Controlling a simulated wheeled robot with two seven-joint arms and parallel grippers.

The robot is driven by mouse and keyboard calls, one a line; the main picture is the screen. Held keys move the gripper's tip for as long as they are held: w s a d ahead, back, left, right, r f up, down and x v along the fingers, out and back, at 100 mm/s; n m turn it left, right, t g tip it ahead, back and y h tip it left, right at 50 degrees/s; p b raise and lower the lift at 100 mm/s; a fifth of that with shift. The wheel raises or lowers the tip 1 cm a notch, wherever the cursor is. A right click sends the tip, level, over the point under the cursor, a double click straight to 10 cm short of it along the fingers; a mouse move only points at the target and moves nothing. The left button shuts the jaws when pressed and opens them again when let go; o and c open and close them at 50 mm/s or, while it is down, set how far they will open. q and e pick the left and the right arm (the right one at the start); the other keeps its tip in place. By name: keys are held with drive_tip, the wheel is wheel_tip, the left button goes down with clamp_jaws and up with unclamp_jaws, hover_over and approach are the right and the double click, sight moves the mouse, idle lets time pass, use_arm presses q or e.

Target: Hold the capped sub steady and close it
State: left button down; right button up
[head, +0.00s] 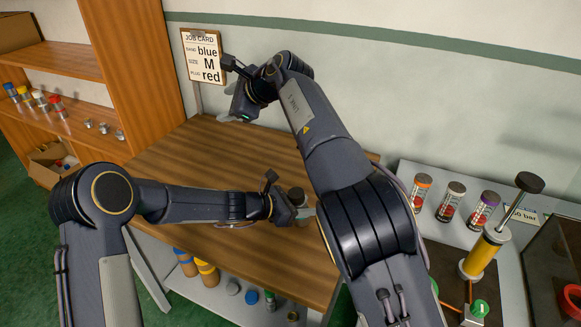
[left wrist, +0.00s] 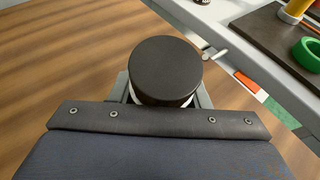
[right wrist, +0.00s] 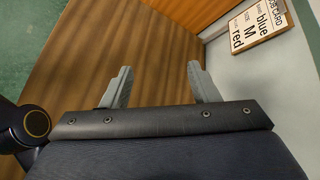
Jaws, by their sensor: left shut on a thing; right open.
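The capped sub, with a round black cap (left wrist: 165,70) and a pale rim under it, stands upright between the fingers of my left gripper (head: 303,213). The left gripper is shut on it at the right part of the wooden bench (head: 185,150). In the head view the sub (head: 297,194) is small and partly hidden by the gripper. Its lower body is hidden in both views. My right gripper (head: 228,118) is open and empty over the far part of the bench, below the job card; its spread fingers also show in the right wrist view (right wrist: 161,86).
The job card (head: 203,57) reads band blue, size M, plug red. A side table at right holds capped jars (head: 453,200) and a yellow pump (head: 482,252). Shelves at left hold small coloured tubes (head: 40,101). My right arm crosses above the bench. The bench's left part is clear.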

drive_tip(key=s+d+f+n+g+h, duration=0.3)
drive_tip(key=s+d+f+n+h, duration=0.1)
drive_tip(key=d+f, duration=0.15)
drive_tip(key=g+h, duration=0.3)
drive_tip(key=h, duration=0.4)
hover_over(296, 192)
drive_tip(key=a, duration=0.2)
drive_tip(key=shift+m, duration=0.4)
drive_tip(key=f, duration=0.6)
drive_tip(key=shift+s+d+f, duration=0.25)
drive_tip(key=shift+s+f, duration=0.1)
drive_tip(key=shift+f, duration=0.05)
drive_tip(key=shift+d, duration=0.15)
drive_tip(key=shift+f, duration=0.15)
drive_tip(key=shift+w+d+f, duration=0.1)
drive_tip(key=shift+d+f, duration=0.1)
drive_tip(key=shift+f, duration=1.1)
drive_tip(key=shift+w+d+f, duration=0.1)
drive_tip(key=shift+d+f, duration=0.05)
drive_tip(key=shift+f, duration=1.1)
drive_tip(key=shift+w+d+f, duration=0.1)
drive_tip(key=shift+d+f, duration=0.1)
drive_tip(key=shift+f, duration=1.1)
drive_tip(key=shift+c, duration=0.4)
